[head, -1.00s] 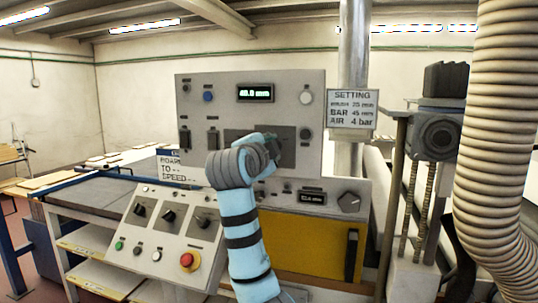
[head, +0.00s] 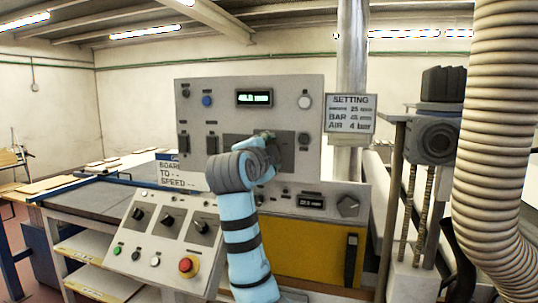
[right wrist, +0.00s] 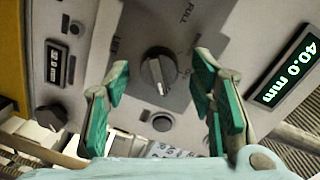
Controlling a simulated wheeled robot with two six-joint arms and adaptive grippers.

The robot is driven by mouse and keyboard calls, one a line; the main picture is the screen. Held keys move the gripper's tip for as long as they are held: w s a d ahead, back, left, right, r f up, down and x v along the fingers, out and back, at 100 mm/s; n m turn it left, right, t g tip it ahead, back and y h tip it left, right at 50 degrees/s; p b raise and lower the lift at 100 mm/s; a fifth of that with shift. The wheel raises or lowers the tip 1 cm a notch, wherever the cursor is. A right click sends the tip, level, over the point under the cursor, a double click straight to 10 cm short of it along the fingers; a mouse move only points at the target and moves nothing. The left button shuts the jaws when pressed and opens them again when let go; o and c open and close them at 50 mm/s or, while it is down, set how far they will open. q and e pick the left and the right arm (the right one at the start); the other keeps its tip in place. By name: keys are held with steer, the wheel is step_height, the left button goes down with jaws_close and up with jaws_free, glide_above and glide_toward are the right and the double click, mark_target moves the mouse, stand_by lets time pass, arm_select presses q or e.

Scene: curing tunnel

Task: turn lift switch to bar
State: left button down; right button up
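A round grey knob (right wrist: 158,72) with a pale pointer mark sits on a dark grey plate in the right wrist view. Partly visible lettering beside it looks like "LIFT" and "FULL". My right gripper (right wrist: 161,82) is open, one green-padded finger on each side of the knob in the picture, with gaps between. I cannot tell how deep the fingertips reach. In the head view my right gripper (head: 268,142) is in front of the upper panel's dark plate (head: 238,142), and the arm hides the knob. My left gripper is not in view.
A green display (head: 254,98) reads about 40.0 mm. A setting card (head: 350,113) lists bar 45 mm. A sloped console (head: 160,230) with several switches and a red stop button (head: 188,265) stands at lower left. A ribbed hose (head: 500,150) hangs at right.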

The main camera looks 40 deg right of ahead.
steer(key=v, duration=1.2)
steer(key=shift+d, duration=0.1)
steer(key=shift+r, duration=0.1)
